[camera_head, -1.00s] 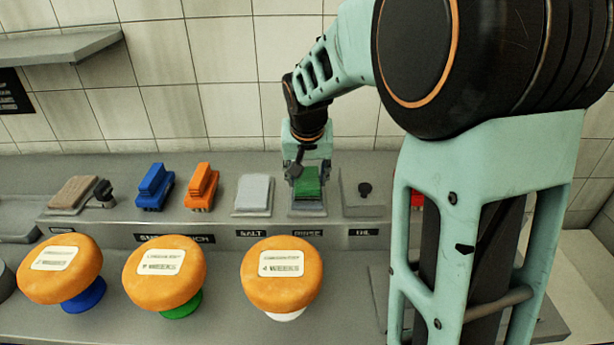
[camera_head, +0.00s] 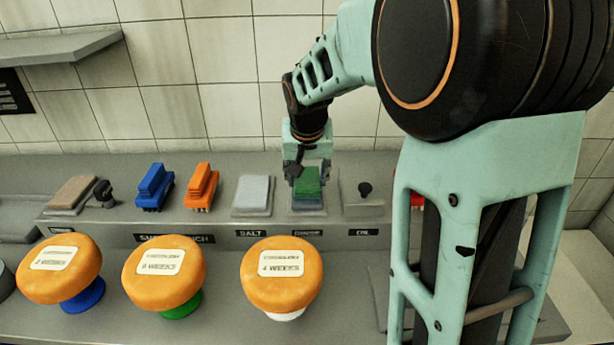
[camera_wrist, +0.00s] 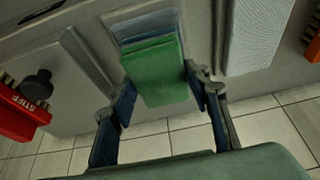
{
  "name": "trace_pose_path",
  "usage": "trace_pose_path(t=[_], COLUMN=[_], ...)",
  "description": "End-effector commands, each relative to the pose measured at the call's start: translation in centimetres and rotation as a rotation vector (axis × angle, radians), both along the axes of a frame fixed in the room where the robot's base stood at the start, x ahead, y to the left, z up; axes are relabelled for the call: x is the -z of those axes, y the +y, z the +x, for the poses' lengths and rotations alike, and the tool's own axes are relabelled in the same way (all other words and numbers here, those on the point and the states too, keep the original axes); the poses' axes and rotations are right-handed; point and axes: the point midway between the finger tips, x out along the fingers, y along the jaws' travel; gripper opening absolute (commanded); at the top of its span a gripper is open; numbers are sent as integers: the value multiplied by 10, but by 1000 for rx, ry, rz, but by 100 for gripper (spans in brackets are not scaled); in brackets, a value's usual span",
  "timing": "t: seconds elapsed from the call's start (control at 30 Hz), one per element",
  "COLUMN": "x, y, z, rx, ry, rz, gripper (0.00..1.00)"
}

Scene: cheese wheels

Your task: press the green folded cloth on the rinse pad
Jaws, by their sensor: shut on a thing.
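The green folded cloth (camera_head: 307,187) is between the fingers of my gripper (camera_head: 307,172), over the rinse pad's place on the ledge. In the wrist view the cloth (camera_wrist: 152,72) hangs between the two fingertips (camera_wrist: 160,95), one on each side. The rinse pad (camera_head: 308,206) shows as a bluish strip at the cloth's lower edge. The pad (camera_wrist: 145,28) also shows beyond the cloth in the wrist view. The cloth covers much of the pad, and I cannot tell whether they touch.
A pale salt pad (camera_head: 253,195) lies left of the cloth. A plate with a black knob (camera_head: 364,190) is to the right. Blue (camera_head: 154,188) and orange (camera_head: 201,187) brushes stand further left. Several orange cheese wheels (camera_head: 282,273) stand in front.

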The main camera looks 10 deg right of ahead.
Motion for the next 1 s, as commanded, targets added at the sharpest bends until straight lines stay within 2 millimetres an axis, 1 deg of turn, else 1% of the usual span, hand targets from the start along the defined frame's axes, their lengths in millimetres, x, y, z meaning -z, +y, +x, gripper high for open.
trace_pose_path(t=[0.07,0.17,0.8,1.0], x=[1,-5,-58,-70], y=[0,0,0,0], z=[-1,-1,0,0], rx=[0,0,0,0], ry=[5,5,0,1], rz=[0,0,0,0], gripper=[25,25,25,25])
